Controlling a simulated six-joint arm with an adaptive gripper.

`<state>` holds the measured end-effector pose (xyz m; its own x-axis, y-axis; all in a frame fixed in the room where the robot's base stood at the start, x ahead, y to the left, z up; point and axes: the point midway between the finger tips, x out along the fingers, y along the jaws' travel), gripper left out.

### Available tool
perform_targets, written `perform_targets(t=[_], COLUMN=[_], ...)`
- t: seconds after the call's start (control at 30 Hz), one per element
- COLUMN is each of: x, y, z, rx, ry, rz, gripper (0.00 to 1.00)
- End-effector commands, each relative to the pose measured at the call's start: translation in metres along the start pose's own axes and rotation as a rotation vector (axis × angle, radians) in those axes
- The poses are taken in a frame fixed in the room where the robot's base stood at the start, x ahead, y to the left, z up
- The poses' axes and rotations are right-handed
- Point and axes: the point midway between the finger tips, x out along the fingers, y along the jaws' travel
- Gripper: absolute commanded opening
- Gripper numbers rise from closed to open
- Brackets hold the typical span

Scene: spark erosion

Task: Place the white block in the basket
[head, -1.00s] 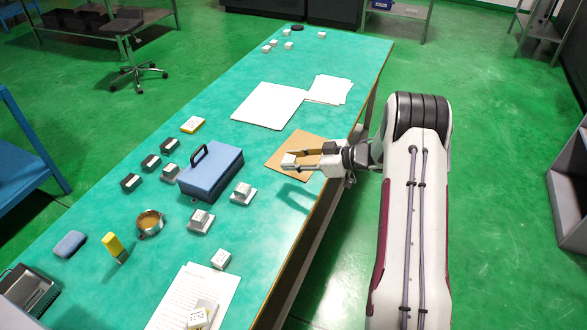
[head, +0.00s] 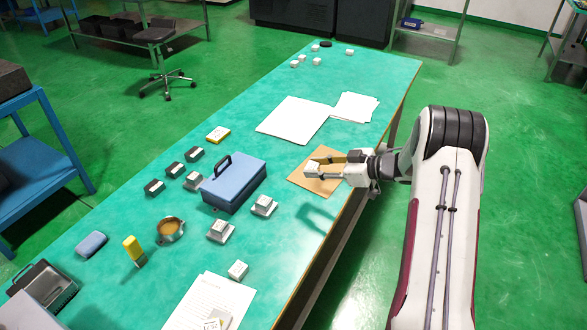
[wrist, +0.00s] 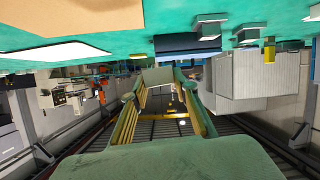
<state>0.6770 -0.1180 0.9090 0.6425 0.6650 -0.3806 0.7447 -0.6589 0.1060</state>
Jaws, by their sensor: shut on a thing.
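My gripper (head: 314,168) is shut on a small white block (head: 312,169), held at its fingertips over a brown board on the table's right side. In the wrist view my gripper (wrist: 160,88) reaches away with yellowish fingers, and the pale block (wrist: 158,75) sits between their tips. A dark open rectangular container (head: 56,290) at the lower left of the table looks most like the basket; it appears empty, and the picture's edge and a grey object partly cut it off. My gripper is far from it.
A blue box with a handle (head: 234,185) stands mid-table, between my gripper and the container. Around it are black blocks (head: 173,169), white blocks on plates (head: 219,231), a round brass-coloured part (head: 171,228) and a yellow upright piece (head: 133,249). White papers (head: 294,119) lie behind.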

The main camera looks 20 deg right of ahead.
Motion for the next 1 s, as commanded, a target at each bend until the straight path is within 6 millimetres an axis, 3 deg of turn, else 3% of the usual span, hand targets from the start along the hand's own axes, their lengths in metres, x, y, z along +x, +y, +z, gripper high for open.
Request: perform_targets(t=[0.27,0.47,0.67,1.0], x=[0.001,0.013,0.043,0.116], y=[0.0,-0.009,-0.032,-0.099], z=[-0.001,-0.007,-0.021,-0.06], rx=[0.0,-0.005,-0.022,-0.072], ry=[0.001,0.005,0.012,0.028], rz=[-0.001,-0.025,-0.084,-0.232], gripper=[0.02,0.02,0.02,0.02])
